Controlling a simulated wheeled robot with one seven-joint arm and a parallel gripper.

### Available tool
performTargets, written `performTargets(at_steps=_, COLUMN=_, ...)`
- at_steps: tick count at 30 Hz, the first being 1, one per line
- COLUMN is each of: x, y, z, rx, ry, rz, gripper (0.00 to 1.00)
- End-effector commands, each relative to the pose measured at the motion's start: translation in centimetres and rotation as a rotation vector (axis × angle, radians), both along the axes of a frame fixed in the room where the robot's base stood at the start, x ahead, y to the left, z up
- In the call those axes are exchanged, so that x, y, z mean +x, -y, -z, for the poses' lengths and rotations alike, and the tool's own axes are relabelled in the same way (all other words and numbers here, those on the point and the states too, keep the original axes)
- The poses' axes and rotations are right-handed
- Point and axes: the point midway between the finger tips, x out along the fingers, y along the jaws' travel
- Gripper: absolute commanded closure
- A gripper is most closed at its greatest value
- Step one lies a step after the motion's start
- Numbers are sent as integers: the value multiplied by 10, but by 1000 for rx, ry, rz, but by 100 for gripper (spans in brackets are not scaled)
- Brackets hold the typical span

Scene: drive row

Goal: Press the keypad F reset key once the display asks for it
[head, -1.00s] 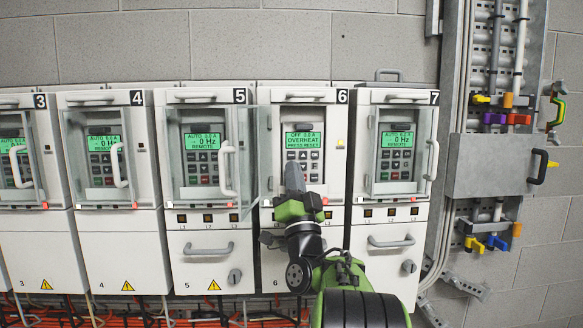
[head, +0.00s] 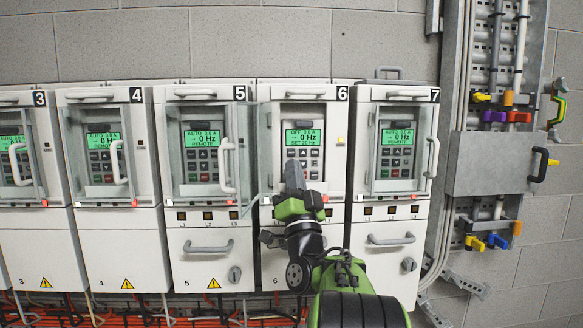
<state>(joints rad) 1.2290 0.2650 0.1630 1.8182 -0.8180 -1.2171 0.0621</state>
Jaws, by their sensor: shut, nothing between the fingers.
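The keypad (head: 313,164) is on drive 6, whose cover door stands open to the left. Its green display (head: 303,139) reads "OFF 0.0 A, 0 Hz, SET 20 Hz"; the small text is only partly sharp. My gripper (head: 293,168) is shut and empty, its tip in front of the lower left part of the keypad. It hides several keys on that side, and I cannot tell whether it touches one. Which key is the F key is too small to read with certainty.
Drive 5 (head: 207,243) stands on the left and drive 7 (head: 390,245) on the right, both with clear doors and protruding handles. The open door of drive 6 (head: 262,150) sticks out left of my gripper. A grey box with a black handle (head: 540,165) is further right.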

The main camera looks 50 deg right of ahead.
Motion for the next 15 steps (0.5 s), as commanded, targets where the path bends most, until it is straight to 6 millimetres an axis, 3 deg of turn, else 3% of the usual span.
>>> performTargets(at_steps=10, x=-3, y=-3, z=1, rx=0, ry=0, rz=0, gripper=100)
performTargets(at_steps=15, x=-13, y=-15, z=2, rx=-2, ry=0, rz=1, gripper=100)
